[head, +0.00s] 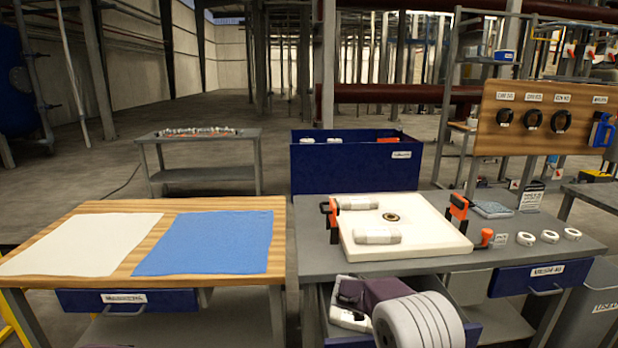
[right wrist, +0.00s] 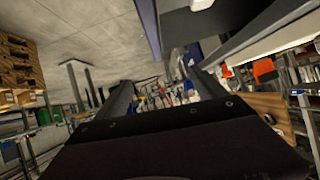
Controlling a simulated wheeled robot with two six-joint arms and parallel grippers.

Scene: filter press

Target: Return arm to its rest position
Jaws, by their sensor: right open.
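My right gripper (right wrist: 164,92) is open in the right wrist view, with two dark fingers apart and nothing visible between them. In the head view, a white rounded link and dark wrist of my arm show at the bottom, low in front of the grey bench (head: 540,232). The fingertips are not clear there. My left gripper is not in view. A white square plate (head: 425,235) with a dark-ringed centre hole lies on the bench. Two white rolls (head: 376,237) (head: 357,203) lie on it. Orange clamps (head: 333,220) (head: 457,212) stand at its left and right sides.
A drawer (head: 462,283) under the bench stands open around my arm. White rings (head: 549,237) lie at the bench's right. A wooden table (head: 188,206) at left holds white (head: 80,243) and blue (head: 205,243) cloths. A blue crate (head: 350,172) stands behind the plate.

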